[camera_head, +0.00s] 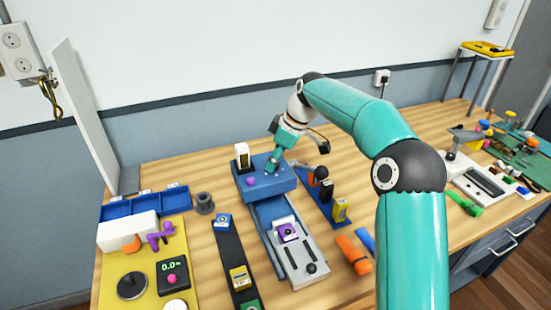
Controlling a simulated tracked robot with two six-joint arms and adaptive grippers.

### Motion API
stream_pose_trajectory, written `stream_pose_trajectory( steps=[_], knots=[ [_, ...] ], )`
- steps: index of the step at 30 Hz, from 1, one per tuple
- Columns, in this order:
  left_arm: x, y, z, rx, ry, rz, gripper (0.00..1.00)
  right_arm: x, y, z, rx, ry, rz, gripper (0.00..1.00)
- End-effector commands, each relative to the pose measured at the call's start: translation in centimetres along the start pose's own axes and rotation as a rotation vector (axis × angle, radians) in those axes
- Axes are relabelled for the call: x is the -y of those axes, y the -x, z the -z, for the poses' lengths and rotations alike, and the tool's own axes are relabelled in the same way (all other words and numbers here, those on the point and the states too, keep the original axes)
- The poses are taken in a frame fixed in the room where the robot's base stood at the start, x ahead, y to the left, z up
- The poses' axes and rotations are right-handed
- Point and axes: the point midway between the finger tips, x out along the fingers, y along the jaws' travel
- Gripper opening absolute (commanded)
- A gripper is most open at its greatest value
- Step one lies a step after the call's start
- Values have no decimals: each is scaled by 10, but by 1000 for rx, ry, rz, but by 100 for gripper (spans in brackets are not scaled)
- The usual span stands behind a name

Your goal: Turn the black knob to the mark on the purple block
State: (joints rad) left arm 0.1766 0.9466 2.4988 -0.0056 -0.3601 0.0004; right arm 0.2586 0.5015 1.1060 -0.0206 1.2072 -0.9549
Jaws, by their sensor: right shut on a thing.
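The purple block (288,232) sits on a grey board in the middle of the bench, with a small dark and pale round detail on its top. I cannot tell whether that detail is the black knob or the mark. My right gripper (272,165) points down at the top of the blue box (268,184), behind the purple block and apart from it. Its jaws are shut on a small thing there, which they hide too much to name. My left gripper is not in view.
A small purple piece (251,181) and a white and black upright block (242,156) are on or beside the blue box. A dark strip (232,252) with small blocks lies left. A yellow board (148,272) is further left. Bare wood shows right of centre.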

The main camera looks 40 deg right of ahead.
Motion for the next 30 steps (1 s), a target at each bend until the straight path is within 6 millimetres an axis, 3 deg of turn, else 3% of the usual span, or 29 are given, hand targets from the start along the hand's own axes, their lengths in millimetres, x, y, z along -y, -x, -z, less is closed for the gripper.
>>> stream_pose_trajectory(
  steps=[14, 30],
  knots=[
    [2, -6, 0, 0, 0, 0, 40, 1, 0, 0, -1, -118, -50, 0],
    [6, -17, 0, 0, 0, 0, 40, 3, 0, 1, -3, -553, -233, 0]
  ],
)
